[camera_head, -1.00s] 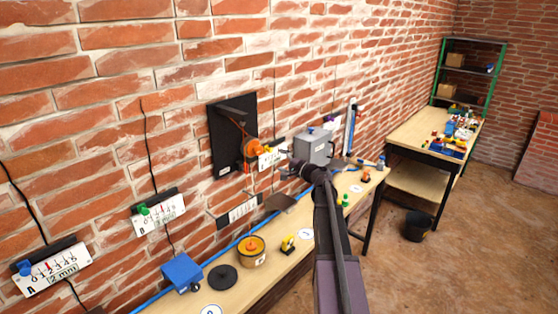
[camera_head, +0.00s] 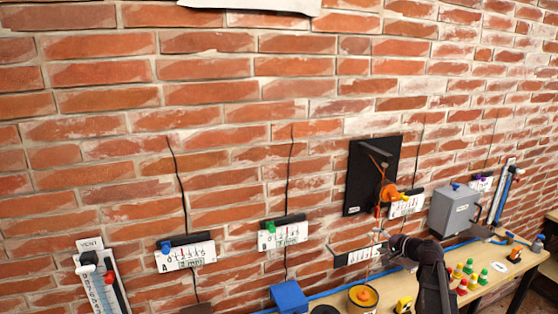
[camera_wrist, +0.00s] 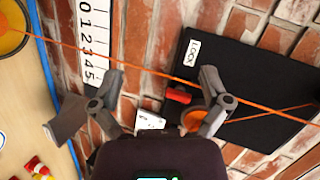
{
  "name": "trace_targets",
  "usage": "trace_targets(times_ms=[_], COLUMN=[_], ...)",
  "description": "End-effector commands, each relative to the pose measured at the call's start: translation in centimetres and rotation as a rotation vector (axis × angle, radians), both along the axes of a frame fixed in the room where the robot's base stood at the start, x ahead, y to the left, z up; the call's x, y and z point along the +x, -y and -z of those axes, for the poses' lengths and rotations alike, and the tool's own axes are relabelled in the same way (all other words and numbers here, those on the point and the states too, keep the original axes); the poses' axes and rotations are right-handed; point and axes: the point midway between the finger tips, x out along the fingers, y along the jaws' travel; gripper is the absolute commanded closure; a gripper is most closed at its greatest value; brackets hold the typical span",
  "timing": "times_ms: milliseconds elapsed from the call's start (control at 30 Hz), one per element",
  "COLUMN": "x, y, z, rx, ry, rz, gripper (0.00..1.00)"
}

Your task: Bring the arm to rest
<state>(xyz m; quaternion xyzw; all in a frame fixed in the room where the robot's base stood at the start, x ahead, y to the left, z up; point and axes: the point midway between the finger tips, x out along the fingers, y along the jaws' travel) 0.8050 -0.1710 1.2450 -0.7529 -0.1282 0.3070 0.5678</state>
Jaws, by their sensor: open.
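My dark arm (camera_head: 432,275) rises from the bottom right of the head view. My gripper (camera_head: 382,240) is near the wall, just below the orange pulley (camera_head: 389,193) on the black panel (camera_head: 372,160). In the wrist view, my gripper (camera_wrist: 160,82) has its two fingers wide apart with nothing held between them. An orange cord (camera_wrist: 150,70) crosses that view close to the fingertips; I cannot tell if it touches them. The black panel (camera_wrist: 255,95) lies to the right and a numbered scale (camera_wrist: 94,42) to the left.
A bench (camera_head: 490,278) runs along the wall. On it are a round tin (camera_head: 362,298), a blue block (camera_head: 289,297) and several coloured pieces (camera_head: 468,275). A grey box (camera_head: 454,210) is on the wall right of the arm. Gauges A (camera_head: 186,254) and B (camera_head: 283,234) hang left.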

Motion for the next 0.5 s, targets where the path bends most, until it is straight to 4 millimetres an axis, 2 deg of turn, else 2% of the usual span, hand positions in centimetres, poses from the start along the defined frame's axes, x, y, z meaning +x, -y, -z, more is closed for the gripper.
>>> trace_targets(times_ms=[33,200,400,500], x=[-1.5,-5.4,-10.9,-13.9], y=[-2.6,-8.4,-13.4,-15.1], z=[2.0,6.8,12.1,14.5], rx=[-0.052,-0.233,-0.450,-0.561], ry=[-0.033,-0.149,-0.289,-0.360], rz=[-0.051,-0.203,-0.366,-0.440], gripper=[0.03,0.03,0.03,0.03])
